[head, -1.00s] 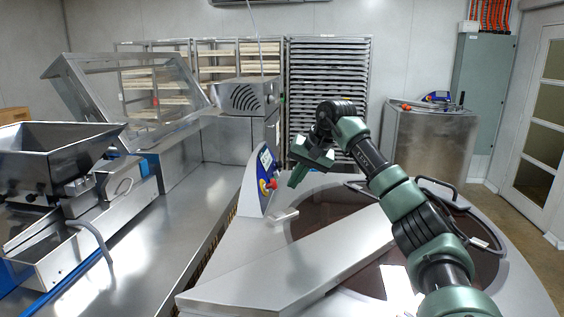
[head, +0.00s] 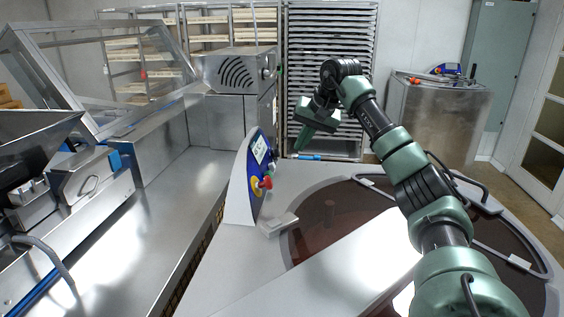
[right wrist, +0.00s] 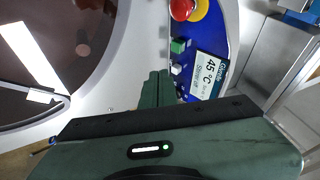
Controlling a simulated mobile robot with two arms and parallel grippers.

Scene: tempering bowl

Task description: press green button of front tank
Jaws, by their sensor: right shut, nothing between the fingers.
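The front tank (head: 288,178) has a blue control panel (head: 257,150) standing on its left side. In the right wrist view the panel (right wrist: 219,36) carries a green button (right wrist: 178,46), a red stop knob on a yellow base (right wrist: 186,9) and a display reading 45 °C (right wrist: 208,73). My right gripper (head: 301,150) is shut and empty, to the right of the panel and apart from it. In the right wrist view its fingers (right wrist: 158,78) show just below and left of the green button. My left gripper is out of view.
The tank has a dark round cover (head: 325,215) with black handles. A long steel worktable (head: 165,215) lies left of the panel. A second tank (head: 435,118) stands behind at right. A tray rack (head: 330,60) stands at the back.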

